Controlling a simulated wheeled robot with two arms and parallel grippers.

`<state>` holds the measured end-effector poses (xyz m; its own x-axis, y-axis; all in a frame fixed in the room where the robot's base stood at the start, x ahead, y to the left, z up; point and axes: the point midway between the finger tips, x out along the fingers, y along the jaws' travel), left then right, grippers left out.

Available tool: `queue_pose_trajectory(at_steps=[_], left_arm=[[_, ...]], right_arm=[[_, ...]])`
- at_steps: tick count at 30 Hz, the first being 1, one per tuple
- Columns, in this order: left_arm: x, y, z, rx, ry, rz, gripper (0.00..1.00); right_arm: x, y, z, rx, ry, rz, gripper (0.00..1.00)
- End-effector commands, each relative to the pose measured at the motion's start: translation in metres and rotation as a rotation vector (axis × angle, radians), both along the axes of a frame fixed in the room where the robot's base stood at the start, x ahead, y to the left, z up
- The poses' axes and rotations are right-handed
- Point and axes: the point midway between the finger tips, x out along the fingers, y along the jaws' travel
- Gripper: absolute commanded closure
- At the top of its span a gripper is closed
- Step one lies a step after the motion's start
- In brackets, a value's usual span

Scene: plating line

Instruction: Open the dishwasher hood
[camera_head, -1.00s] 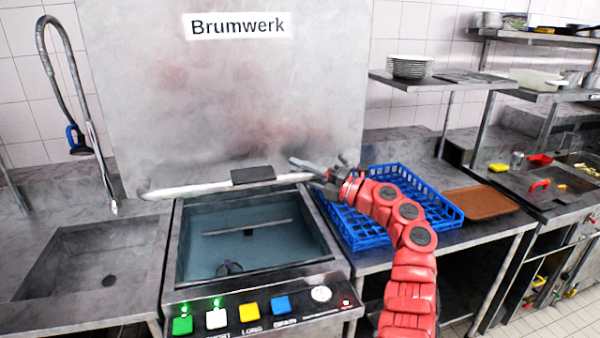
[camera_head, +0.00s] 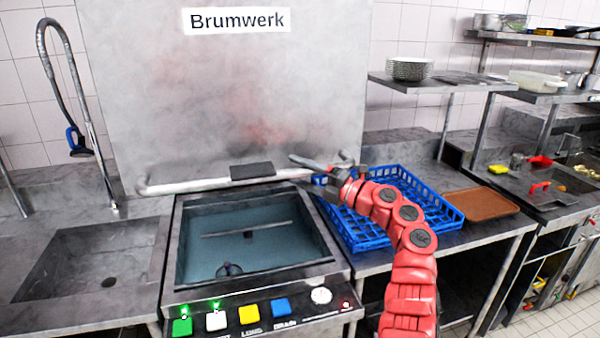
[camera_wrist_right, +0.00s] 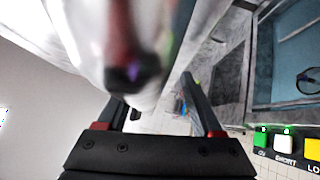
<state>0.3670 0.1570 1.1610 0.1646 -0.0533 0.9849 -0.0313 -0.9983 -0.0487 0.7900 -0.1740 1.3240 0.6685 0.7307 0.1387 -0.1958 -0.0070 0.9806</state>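The dishwasher hood (camera_head: 225,90), a large grey steel panel labelled Brumwerk, stands raised above the wash basin (camera_head: 250,240), whose inside shows. Its bar handle (camera_head: 200,186) runs along the lower edge with a dark block at its middle. My right gripper (camera_head: 304,168) is at the right part of the handle, fingers pointing left. In the right wrist view my gripper's fingers (camera_wrist_right: 160,112) are spread apart, with a blurred pale tube, apparently the handle, near them. I cannot tell whether they touch it. My left gripper is not in view.
A blue rack (camera_head: 440,205) sits on the counter right of the basin, under my right arm, with a brown tray (camera_head: 480,204) beside it. A sink (camera_head: 85,265) with a hose tap lies left. Colored buttons (camera_head: 250,313) line the machine's front.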

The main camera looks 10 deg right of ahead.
Motion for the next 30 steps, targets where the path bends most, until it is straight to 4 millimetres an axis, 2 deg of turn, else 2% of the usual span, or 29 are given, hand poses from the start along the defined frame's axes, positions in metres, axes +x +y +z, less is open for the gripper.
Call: queue_pose_trajectory(at_steps=[4,8,18,21,25,30], left_arm=[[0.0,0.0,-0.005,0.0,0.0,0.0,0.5],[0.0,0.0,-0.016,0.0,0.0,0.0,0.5],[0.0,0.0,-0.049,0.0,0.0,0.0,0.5],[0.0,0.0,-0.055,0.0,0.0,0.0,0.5],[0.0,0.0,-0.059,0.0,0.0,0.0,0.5],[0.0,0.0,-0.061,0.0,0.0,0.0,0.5]], right_arm=[[-0.005,-0.006,-0.005,-0.001,0.003,-0.001,0.38],[-0.02,-0.022,-0.01,-0.004,0.001,-0.003,0.38],[-0.08,-0.09,-0.023,-0.002,0.001,-0.008,0.38],[-0.095,-0.104,-0.024,0.0,0.001,-0.003,0.38],[-0.108,-0.119,-0.024,0.0,-0.001,-0.003,0.38],[-0.116,-0.127,-0.024,0.0,-0.001,-0.002,0.38]])
